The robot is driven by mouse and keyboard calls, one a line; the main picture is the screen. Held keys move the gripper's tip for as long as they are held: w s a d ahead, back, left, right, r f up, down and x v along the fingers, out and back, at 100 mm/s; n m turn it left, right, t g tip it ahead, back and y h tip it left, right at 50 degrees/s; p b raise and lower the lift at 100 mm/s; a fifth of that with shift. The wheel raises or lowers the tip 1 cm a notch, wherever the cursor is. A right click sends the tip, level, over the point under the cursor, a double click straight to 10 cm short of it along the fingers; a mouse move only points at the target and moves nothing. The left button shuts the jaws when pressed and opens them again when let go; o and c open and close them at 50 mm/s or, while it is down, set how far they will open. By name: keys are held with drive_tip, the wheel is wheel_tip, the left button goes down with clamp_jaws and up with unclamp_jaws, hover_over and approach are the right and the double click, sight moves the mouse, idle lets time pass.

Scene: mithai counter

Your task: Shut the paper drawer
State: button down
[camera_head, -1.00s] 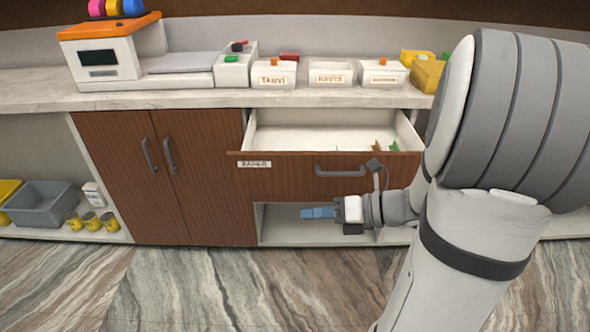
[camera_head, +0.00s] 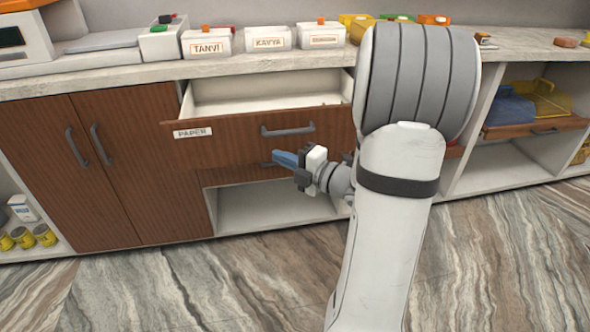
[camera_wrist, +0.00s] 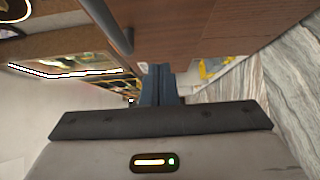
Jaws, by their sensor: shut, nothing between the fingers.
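The paper drawer (camera_head: 240,144) is pulled out under the counter, with a brown wood front, a grey bar handle (camera_head: 288,130) and a label reading PAPER (camera_head: 193,133). Its pale inside shows from above. My gripper (camera_head: 274,159) is shut and empty, its blue fingers pointing left just below the handle, in front of the drawer front's lower part. I cannot tell whether they touch it. In the wrist view the blue fingers (camera_wrist: 158,85) are together, with the brown front (camera_wrist: 200,30) and the handle (camera_wrist: 112,25) close above them.
White boxes labelled TANVI (camera_head: 207,46) and KAVYA (camera_head: 265,39) stand on the counter (camera_head: 110,76) above. Brown cupboard doors (camera_head: 80,160) are at left. An open shelf (camera_head: 265,210) lies below the drawer. Another pulled-out tray (camera_head: 530,128) is at right. The marble-patterned floor is clear.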

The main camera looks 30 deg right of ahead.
sight(262, 141)
drive_tip(key=w+b, duration=0.1)
drive_tip(key=w, duration=0.4)
drive_tip(key=shift+a+f+b, duration=0.1)
drive_tip(key=shift+a+b, duration=0.05)
drive_tip(key=shift+b, duration=0.15)
drive_tip(key=shift+w, duration=0.45)
